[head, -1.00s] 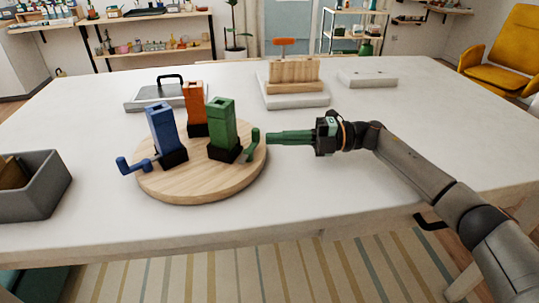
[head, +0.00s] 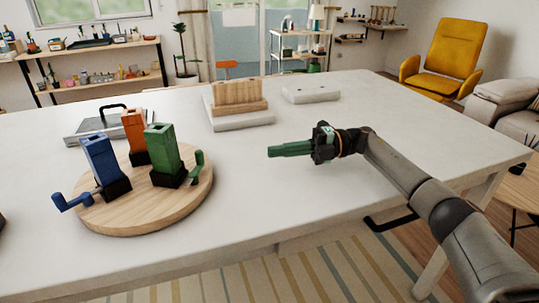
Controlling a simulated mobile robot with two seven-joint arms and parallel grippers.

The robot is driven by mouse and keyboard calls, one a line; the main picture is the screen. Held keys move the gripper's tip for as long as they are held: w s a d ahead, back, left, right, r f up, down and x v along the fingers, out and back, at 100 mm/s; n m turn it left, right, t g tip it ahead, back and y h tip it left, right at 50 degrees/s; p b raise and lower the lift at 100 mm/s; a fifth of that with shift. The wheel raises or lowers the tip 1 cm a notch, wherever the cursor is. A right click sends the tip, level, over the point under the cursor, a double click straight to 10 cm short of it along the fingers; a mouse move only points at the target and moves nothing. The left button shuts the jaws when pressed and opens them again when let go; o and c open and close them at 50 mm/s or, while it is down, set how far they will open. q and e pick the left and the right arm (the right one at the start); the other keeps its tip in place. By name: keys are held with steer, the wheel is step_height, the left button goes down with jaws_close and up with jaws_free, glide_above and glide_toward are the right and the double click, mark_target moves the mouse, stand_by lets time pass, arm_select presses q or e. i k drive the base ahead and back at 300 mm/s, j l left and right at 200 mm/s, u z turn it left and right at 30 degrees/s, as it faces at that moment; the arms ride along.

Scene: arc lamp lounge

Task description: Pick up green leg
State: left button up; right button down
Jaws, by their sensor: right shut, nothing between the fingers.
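A green upright block (head: 163,150) in a black base stands on a round wooden board (head: 140,217), with a green crank-shaped piece (head: 196,168) at its right side. This is the green part I see; I cannot tell whether it is the green leg. A blue block (head: 100,160) with a blue crank (head: 70,202) and an orange block (head: 134,134) stand on the same board. My right gripper (head: 276,151) has green fingers, shut and empty, pointing left above the table. It is clear of the board, to its right. My left gripper is out of view.
The white table (head: 330,190) is bare around my right gripper. Behind are a wooden block (head: 238,92) on a pale slab, a flat white block (head: 310,93) and a grey plate with a black handle (head: 80,128). A yellow chair (head: 452,55) stands beyond the table.

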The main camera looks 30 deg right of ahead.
mark_target(160, 137)
steer(key=k, duration=1)
